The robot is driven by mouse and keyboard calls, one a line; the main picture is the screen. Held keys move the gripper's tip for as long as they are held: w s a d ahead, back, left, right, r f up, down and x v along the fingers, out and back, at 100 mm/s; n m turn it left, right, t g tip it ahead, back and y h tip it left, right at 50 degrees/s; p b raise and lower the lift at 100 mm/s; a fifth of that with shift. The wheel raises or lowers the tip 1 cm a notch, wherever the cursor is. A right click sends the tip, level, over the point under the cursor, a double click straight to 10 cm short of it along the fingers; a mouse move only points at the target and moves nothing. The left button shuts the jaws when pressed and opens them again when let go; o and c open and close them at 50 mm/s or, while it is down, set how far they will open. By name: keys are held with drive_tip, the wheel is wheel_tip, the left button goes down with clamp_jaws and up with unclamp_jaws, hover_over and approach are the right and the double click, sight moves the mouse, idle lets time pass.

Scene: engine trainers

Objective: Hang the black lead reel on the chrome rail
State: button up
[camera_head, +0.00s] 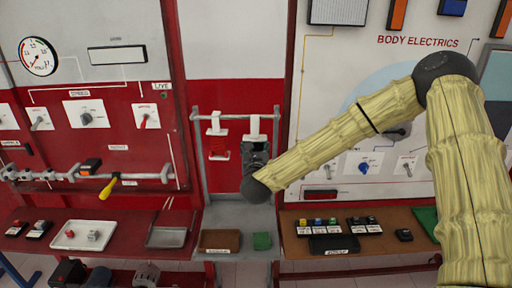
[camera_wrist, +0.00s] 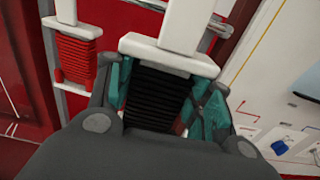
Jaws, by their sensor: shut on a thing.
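The chrome rail (camera_head: 235,111) runs across the red panel between two uprights. The black lead reel (camera_wrist: 158,97) has dark windings, a white top flange and a white hanger. My gripper (camera_head: 256,148) is shut around its windings, with teal finger pads on both sides in the wrist view (camera_wrist: 165,100). In the head view the gripper hides most of the reel; its white hanger (camera_head: 255,127) rises to the rail's height near the right end. I cannot tell whether the hanger rests on the rail or is only in front of it.
A red reel (camera_head: 219,151) with a white hanger hangs on the rail just left; it also shows in the wrist view (camera_wrist: 76,60). A lower left rail (camera_head: 60,175) carries clips.

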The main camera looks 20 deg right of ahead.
drive_tip(key=f+p+x, duration=0.2)
drive_tip(key=x, duration=0.7)
drive_tip(key=shift+w, duration=0.4)
idle(0.9)
drive_tip(key=shift+d+f, duration=0.1)
drive_tip(key=shift+f, duration=0.05)
drive_tip(key=o, duration=1.2)
